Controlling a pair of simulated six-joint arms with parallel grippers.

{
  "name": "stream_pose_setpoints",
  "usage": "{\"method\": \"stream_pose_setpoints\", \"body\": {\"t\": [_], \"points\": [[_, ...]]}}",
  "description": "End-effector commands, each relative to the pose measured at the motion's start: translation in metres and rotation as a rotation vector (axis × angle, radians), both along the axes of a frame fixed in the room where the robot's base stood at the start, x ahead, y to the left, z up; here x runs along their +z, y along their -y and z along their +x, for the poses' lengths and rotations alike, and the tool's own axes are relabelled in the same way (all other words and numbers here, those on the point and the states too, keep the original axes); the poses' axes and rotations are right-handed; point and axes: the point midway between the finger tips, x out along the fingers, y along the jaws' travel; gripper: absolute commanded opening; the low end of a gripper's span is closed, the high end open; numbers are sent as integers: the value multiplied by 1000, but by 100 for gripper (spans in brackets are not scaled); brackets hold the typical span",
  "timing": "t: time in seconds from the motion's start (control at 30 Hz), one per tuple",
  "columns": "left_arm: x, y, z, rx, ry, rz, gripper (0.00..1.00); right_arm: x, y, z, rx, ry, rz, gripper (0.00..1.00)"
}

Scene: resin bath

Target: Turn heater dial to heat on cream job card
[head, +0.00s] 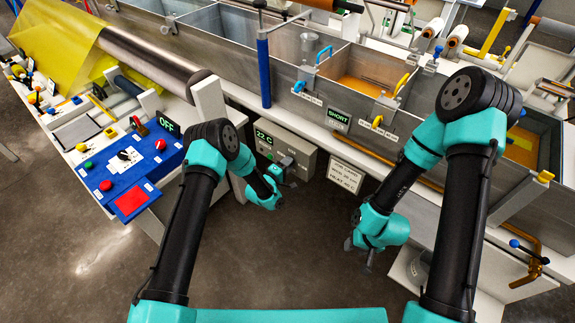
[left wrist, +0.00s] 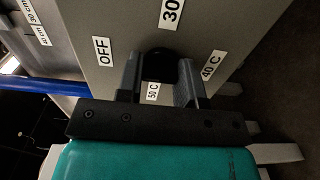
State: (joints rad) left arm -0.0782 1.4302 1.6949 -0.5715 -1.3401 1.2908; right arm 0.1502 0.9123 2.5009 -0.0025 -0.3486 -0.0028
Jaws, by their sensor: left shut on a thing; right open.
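The grey heater box (head: 292,152) stands under the bath and its display (head: 264,137) reads 22 C. In the left wrist view the black heater dial (left wrist: 160,64) sits among labels OFF, 30, 40 C and 50 C. Its pointer cannot be made out. My left gripper (head: 282,172) is at the box front, shut on the dial, with one finger on each side in the left wrist view (left wrist: 158,82). The cream job card (head: 345,176) hangs right of the box; its last line seems to read HEAT 40 C. My right gripper (head: 360,258) is open and empty, low above the floor.
A blue control panel (head: 128,170) with buttons and an OFF display (head: 167,124) stands at left. The long grey bath (head: 350,115) with handled partitions runs behind, with a SHORT display (head: 338,118) on its front. Floor in front is clear.

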Motion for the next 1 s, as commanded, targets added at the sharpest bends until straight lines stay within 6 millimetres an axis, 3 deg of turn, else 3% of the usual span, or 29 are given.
{"method": "stream_pose_setpoints", "body": {"t": [0.37,1.0], "points": [[0,0,0,0,94,117,10,0,0,0,0,0,0,43],[0,0,0,0,454,563,10,0,0,0,0,0,0,43]]}}
